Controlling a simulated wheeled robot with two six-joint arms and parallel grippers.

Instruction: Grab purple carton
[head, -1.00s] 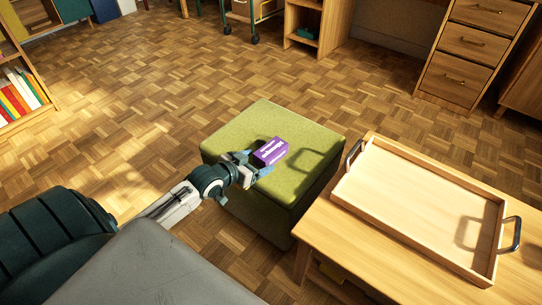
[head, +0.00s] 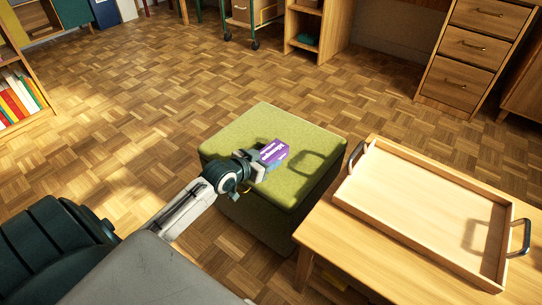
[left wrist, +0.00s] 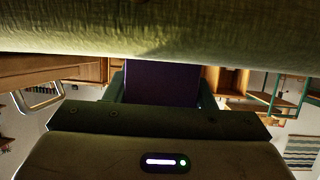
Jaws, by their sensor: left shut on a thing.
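The purple carton (head: 275,152) is a small box with white lettering, over the top of the green pouf (head: 245,126) in the head view. My left gripper (head: 262,160) is shut on the purple carton, gripping its near end. In the left wrist view the carton (left wrist: 160,82) shows dark between the fingers, with the pouf's fabric (left wrist: 160,28) across the top of the picture. I cannot tell whether the carton touches the pouf. My right gripper is not in view.
A low wooden table (head: 326,222) stands right of the pouf and bears a wooden tray (head: 425,212) with dark handles. A drawer cabinet (head: 470,55) stands at the back right. A bookshelf (head: 22,95) is at the left. Parquet floor (head: 150,100) is clear left of and behind the pouf.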

